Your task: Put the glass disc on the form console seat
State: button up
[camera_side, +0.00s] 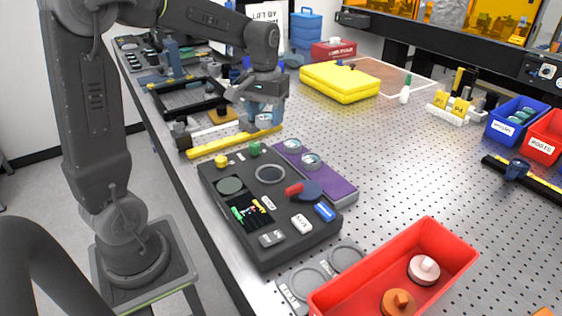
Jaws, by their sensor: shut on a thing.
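My gripper (264,114) hangs over the far end of the table, beyond the form console. It is shut on what looks like the glass disc (265,120), a small pale clear piece between the fingertips, seen only in part. The dark grey form console (222,218) lies on the table nearer the camera. A round ring seat (270,174) shows in its upper middle and looks empty. A purple tray (338,188) beside the console carries two clear round discs (293,146).
A yellow bar (234,142) lies between gripper and console. The console carries green and yellow knobs and a red-handled paddle (304,190). A red bin (445,240) with two knobbed pieces is in front.

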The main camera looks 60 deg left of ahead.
jog(key=s+a, duration=0.4)
jog(key=s, duration=0.5)
send_over(270, 175)
notch_tip(270, 175, down, 7)
jog(key=shift+r, duration=0.2)
jog(key=shift+f, duration=2)
jog(key=shift+f, duration=0.2)
jog(key=shift+f, duration=0.1)
